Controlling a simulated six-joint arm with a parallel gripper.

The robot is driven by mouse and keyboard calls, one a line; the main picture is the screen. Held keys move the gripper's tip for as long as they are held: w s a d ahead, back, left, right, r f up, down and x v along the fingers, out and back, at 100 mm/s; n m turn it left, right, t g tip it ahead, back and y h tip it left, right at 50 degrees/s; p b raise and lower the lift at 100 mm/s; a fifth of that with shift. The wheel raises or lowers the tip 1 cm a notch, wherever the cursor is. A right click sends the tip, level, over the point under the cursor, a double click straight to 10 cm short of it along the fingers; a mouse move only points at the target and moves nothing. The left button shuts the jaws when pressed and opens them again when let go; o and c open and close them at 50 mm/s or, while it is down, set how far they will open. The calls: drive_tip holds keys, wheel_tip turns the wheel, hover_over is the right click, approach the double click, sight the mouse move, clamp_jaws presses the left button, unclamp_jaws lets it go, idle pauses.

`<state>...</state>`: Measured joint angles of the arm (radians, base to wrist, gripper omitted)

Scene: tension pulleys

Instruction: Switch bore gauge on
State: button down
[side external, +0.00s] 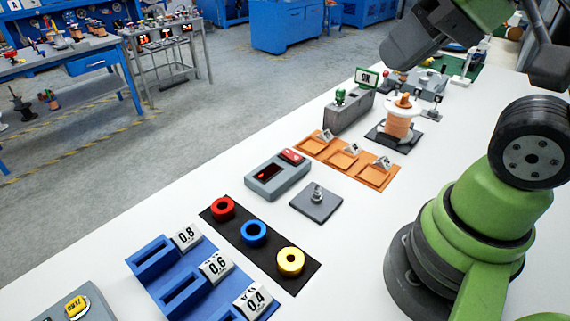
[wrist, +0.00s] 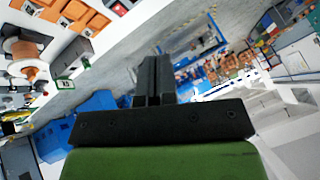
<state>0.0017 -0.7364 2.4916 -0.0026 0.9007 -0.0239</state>
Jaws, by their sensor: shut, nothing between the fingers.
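A grey box (side external: 278,178) with a dark display and a red switch (side external: 291,157) sits on the white table in the side view; it looks like the bore gauge. Faint red marks show on its display, too small to read. Part of a grey and red thing, perhaps the same box, shows at the top edge of the wrist view (wrist: 121,6). My gripper (wrist: 153,62) is shut and empty in the wrist view, up in the air and away from the table things. Its fingertips cannot be made out in the side view.
Near the box are a grey plate with a metal pin (side external: 318,201), orange trays (side external: 374,176), a black strip (side external: 268,258) with red, blue and yellow rings, and blue holders (side external: 172,282). A wire spool (side external: 398,124) and an OK sign (side external: 367,78) stand farther back.

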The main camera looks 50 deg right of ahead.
drive_tip(key=w+d+n+g, duration=0.2)
drive_tip(key=w+n, duration=0.5)
drive_tip(key=n+g+h, duration=0.2)
drive_tip(key=n+g, duration=0.2)
drive_tip(key=n, duration=1.1)
hover_over(287, 151)
drive_tip(key=s, duration=0.2)
wheel_tip(287, 151, down, 13)
drive_tip(key=f, duration=0.4)
drive_tip(key=w+f, duration=0.1)
drive_tip(key=f, duration=0.7)
drive_tip(key=shift+w+f, duration=0.2)
drive_tip(key=shift+f, duration=0.15)
drive_tip(key=shift+w+f, duration=0.15)
drive_tip(key=shift+f, duration=0.6)
